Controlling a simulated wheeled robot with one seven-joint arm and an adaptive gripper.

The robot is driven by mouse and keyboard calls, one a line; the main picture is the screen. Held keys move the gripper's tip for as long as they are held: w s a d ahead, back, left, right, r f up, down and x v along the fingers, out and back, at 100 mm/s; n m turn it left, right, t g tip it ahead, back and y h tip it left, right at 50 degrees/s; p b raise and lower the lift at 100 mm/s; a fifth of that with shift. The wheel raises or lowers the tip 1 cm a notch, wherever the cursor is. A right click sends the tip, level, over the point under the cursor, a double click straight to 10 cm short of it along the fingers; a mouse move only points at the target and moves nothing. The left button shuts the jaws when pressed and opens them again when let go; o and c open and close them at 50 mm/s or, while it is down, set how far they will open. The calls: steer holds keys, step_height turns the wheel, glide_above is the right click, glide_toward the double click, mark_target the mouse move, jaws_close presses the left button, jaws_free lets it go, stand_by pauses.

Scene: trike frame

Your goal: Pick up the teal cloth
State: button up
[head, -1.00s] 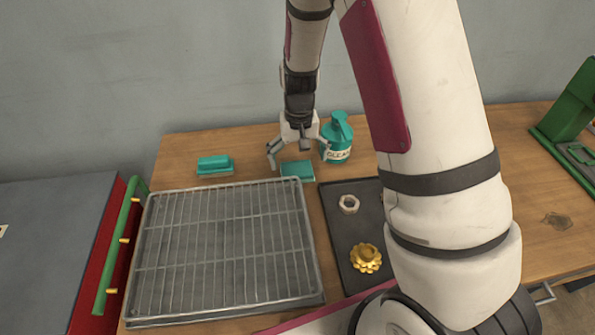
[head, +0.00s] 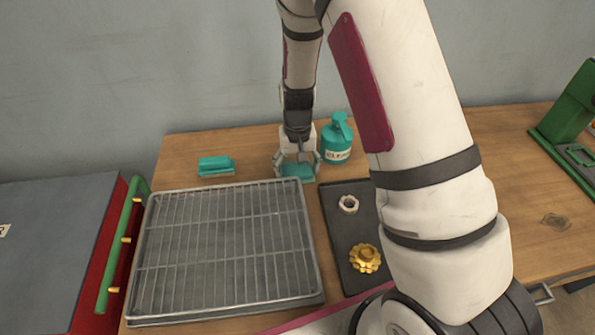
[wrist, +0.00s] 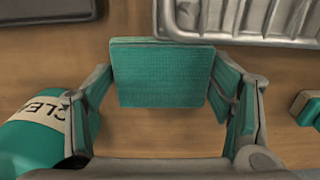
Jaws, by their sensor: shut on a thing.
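The teal cloth (head: 298,172) is a flat folded rectangle on the wooden table, just behind the wire rack. In the wrist view the cloth (wrist: 162,76) lies between the fingertips, its weave and layered edge visible. My gripper (head: 297,166) points down over it and is shut on it, one finger at each side. In the wrist view my gripper (wrist: 160,90) shows teal pads inside its fingers. I cannot tell whether the cloth is clear of the table.
A teal cleaner bottle (head: 336,140) stands close to the right of my gripper. A teal brush-like block (head: 215,166) lies to the left. The wire rack tray (head: 228,250) and a dark tray (head: 337,220) with a nut (head: 348,204) and a gold knob (head: 365,258) are in front.

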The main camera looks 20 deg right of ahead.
mark_target(298, 170)
step_height(298, 170, up, 10)
steer(key=p, duration=0.3)
steer(key=shift+p, duration=0.35)
steer(key=o, duration=0.6)
steer(key=c, duration=0.5)
